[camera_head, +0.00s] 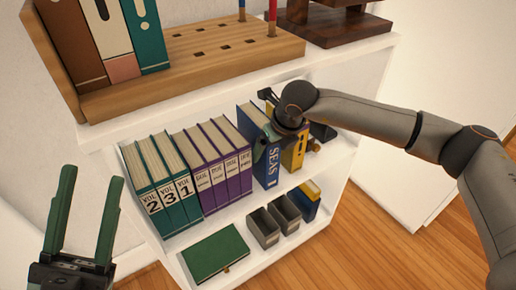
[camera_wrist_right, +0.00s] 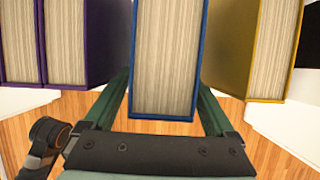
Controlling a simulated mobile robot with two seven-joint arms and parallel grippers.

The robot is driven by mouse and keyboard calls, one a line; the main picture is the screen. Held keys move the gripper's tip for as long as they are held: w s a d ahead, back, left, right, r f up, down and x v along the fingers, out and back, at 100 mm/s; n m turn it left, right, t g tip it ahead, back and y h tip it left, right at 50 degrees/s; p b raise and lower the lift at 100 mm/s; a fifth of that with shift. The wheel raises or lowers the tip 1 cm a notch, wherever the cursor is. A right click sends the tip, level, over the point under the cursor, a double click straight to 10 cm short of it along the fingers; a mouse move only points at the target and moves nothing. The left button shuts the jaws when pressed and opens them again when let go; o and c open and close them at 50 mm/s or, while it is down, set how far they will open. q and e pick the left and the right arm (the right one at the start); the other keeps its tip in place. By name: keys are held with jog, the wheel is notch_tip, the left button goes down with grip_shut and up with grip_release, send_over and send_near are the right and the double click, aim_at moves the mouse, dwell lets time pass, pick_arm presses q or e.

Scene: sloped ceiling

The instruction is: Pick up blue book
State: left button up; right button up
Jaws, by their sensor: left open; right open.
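The blue book (camera_head: 264,165), marked SEAS, stands upright on the middle shelf between the purple books and the yellow book. In the right wrist view the blue book (camera_wrist_right: 167,60) shows its pale page edges, with one green finger on each side. My right gripper (camera_wrist_right: 166,88) is open around it; whether the fingers touch it, I cannot tell. In the head view my right wrist hides part of the blue and yellow books. My left gripper (camera_head: 91,175) is open and empty at the lower left, apart from the shelf.
Purple books (camera_head: 218,160) and teal volumes (camera_head: 162,188) stand left of the blue book; a yellow book (camera_head: 294,152) stands right. A green book (camera_head: 215,254) and grey bins (camera_head: 264,227) are on the lower shelf. A wooden holder (camera_head: 200,60) is on top.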

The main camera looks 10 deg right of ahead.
jog(key=shift+w+a+f, duration=0.1)
jog(key=shift+w+f, duration=0.15)
jog(key=shift+f, duration=0.4)
jog(key=shift+c, duration=0.3)
grip_shut()
jog(key=shift+w+r, duration=0.1)
jog(key=shift+r, duration=0.1)
